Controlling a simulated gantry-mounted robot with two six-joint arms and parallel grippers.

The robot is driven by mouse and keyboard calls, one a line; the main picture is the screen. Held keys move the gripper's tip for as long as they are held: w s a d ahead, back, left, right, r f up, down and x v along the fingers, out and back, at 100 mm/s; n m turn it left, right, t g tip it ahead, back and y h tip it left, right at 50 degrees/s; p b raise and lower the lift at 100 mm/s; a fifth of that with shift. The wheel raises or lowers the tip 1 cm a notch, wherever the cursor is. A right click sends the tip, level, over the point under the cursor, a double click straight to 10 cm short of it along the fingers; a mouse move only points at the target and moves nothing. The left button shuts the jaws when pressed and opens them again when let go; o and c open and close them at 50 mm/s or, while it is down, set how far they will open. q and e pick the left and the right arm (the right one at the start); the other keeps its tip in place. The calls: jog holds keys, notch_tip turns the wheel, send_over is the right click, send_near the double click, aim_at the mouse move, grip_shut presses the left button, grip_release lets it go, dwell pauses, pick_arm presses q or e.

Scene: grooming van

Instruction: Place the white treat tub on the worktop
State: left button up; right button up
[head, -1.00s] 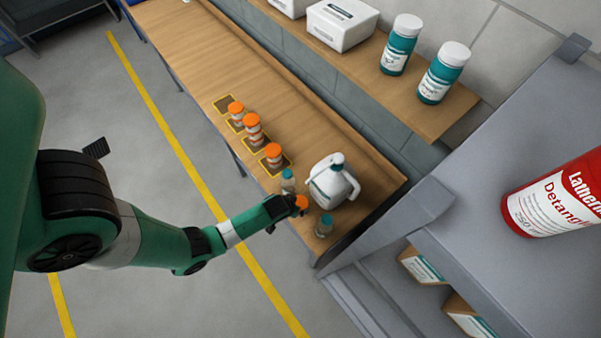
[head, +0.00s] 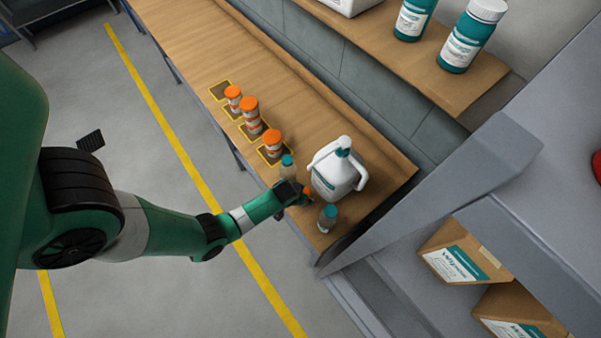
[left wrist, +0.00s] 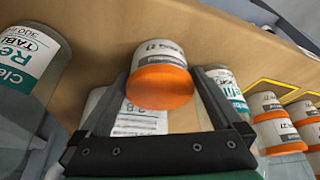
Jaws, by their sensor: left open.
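A small white tub with an orange lid (left wrist: 160,88) sits between the fingers of my left gripper (left wrist: 167,75) in the left wrist view. The fingers are apart, one on each side of it. In the head view my left gripper (head: 303,195) is low over the near end of the wooden worktop (head: 190,35). It mostly hides the tub there, and only a bit of orange shows. I cannot tell whether the tub touches the worktop. My right gripper is not in view.
A white jug (head: 338,172) stands close behind the gripper. Teal-capped bottles (head: 288,166) and (head: 328,217) stand on either side. Several orange-lidded jars (head: 249,115) stand on yellow-outlined squares; the farthest square (head: 220,89) is bare. A grey panel (head: 440,190) borders the right.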

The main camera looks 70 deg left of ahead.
pick_arm(q)
jog(key=c, duration=1.3)
jog(key=shift+s+r+p, duration=0.15)
jog(key=shift+r+p, duration=0.3)
jog(key=shift+r, duration=0.1)
notch_tip(320, 180, up, 7)
jog(key=p, duration=0.6)
jog(key=shift+f+p, duration=0.15)
jog(key=shift+p, duration=0.2)
jog(key=s+d, duration=0.2)
jog(key=s, duration=0.4)
jog(key=s+d+b, duration=0.1)
jog(key=s+d, duration=0.1)
jog(key=s, duration=0.4)
jog(key=s+d, duration=0.3)
jog(key=s, duration=0.3)
jog(key=shift+s+f, duration=0.25)
jog(key=shift+f, duration=0.05)
